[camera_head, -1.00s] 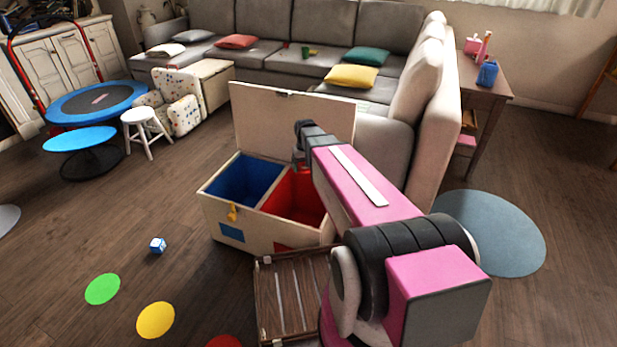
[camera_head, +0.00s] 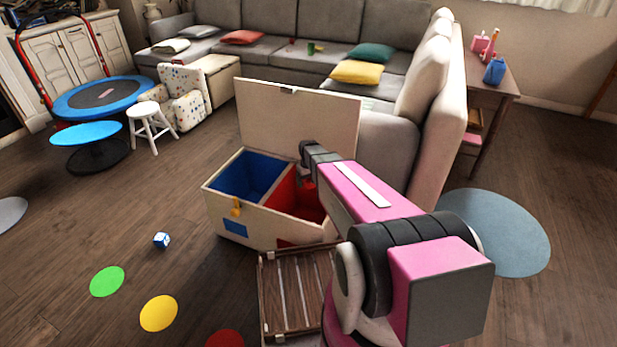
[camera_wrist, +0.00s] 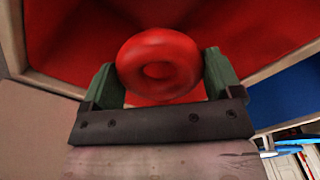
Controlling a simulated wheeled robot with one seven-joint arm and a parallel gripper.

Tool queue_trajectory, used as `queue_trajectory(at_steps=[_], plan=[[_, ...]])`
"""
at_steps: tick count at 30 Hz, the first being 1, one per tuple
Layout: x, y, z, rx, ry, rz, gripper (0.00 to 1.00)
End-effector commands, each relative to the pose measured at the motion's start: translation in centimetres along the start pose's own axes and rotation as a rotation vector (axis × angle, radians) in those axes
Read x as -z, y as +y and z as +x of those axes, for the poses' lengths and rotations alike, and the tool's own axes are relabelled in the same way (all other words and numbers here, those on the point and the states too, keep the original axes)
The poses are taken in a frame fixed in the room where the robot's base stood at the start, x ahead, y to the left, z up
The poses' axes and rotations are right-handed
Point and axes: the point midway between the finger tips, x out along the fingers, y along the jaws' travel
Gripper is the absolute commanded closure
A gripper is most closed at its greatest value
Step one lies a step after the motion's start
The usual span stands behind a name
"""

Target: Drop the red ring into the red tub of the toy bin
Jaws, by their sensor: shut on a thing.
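The red ring (camera_wrist: 160,64) is held between the two green fingers of my gripper (camera_wrist: 162,78) in the wrist view. The red tub (camera_wrist: 80,35) fills the view behind the ring, so the ring is over or in its opening; its exact height there is unclear. In the head view the toy bin (camera_head: 270,226) stands with its lid raised, and the red tub (camera_head: 308,205) is its right compartment. My arm reaches over that compartment and hides part of it. My gripper is mostly hidden behind the arm in the head view.
The blue tub (camera_head: 250,175) is left of the red one. The raised lid (camera_head: 290,120) stands behind both. A slatted wooden crate (camera_head: 290,290) is in front of the bin. A small blue-and-white block (camera_head: 161,240) lies on open floor to the left.

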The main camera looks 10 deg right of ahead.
Motion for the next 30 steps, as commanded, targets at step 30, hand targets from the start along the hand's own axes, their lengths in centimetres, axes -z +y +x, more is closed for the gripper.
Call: queue_trajectory(at_steps=[30], plan=[[-0.1, 0.0, -0.4, 0.000, 0.002, 0.000, 0.00]])
